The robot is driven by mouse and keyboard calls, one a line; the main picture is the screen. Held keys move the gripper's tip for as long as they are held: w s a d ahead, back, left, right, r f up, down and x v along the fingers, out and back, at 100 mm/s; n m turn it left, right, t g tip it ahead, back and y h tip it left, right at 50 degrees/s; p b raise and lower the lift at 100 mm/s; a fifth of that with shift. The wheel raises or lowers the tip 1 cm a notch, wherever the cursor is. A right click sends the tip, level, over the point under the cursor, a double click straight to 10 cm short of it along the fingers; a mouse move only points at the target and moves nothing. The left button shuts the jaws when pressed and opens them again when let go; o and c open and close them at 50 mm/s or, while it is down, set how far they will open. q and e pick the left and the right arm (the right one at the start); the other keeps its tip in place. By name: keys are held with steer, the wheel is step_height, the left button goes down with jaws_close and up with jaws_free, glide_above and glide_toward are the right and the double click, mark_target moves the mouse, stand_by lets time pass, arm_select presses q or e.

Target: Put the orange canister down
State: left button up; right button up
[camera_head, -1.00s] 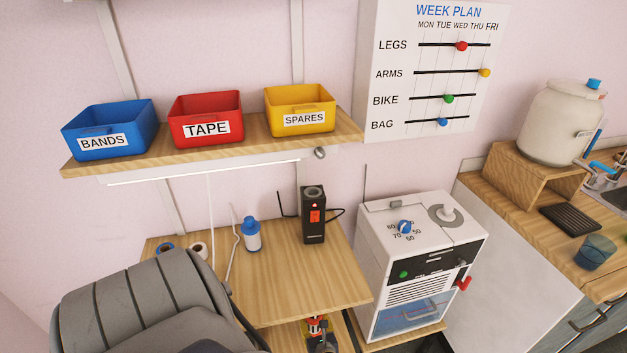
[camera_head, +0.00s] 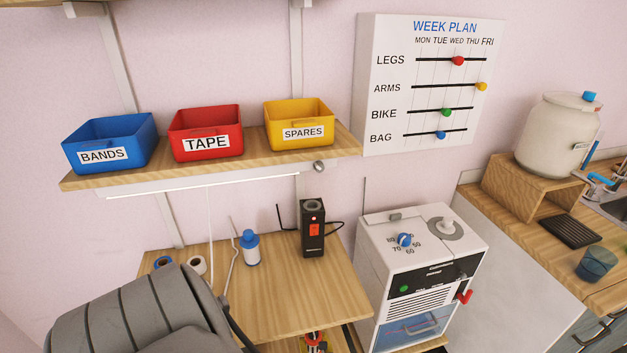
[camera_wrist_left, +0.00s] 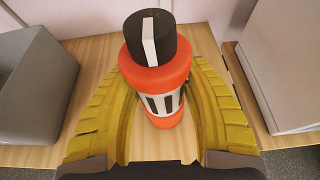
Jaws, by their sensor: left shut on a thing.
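The orange canister (camera_wrist_left: 160,78) stands out in the left wrist view, with a black cap (camera_wrist_left: 157,38) carrying a white stripe and a white label with dark bars. My left gripper (camera_wrist_left: 165,108) is shut on it, one yellow finger on each side. In the head view only a small part of my left gripper (camera_head: 314,343) shows at the bottom edge, by the front edge of the wooden table. The canister looks upright over a wooden surface (camera_wrist_left: 98,75). I cannot tell whether its base touches the wood. My right gripper is not in view.
In the left wrist view a grey bin (camera_wrist_left: 35,90) stands left of the canister and a white box (camera_wrist_left: 283,70) stands right. In the head view the wooden table (camera_head: 290,285) holds a black device (camera_head: 312,240), a blue-capped bottle (camera_head: 250,250) and tape rolls at its back.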

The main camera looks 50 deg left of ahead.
arm_select(q)
steer(key=o, duration=1.5)
steer(key=shift+o, duration=0.2)
